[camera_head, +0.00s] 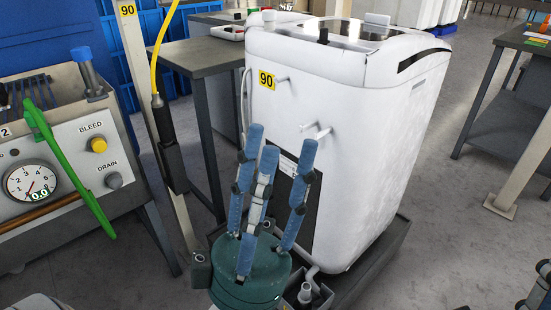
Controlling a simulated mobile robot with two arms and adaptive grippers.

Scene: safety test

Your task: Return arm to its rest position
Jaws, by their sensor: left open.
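My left gripper (280,143) is in the lower middle of the head view. Its dark green palm carries three blue fingers that point up and stand apart, with nothing between them. It shows in front of the large white tank, and I cannot tell the gap between them. Blue and dark finger parts at the bottom right edge look like my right gripper (538,292). Most of it is cut off by the frame, so its opening does not show.
The white tank (370,120) stands on a dark base tray. A yellow cable with a black handset (170,150) hangs between.

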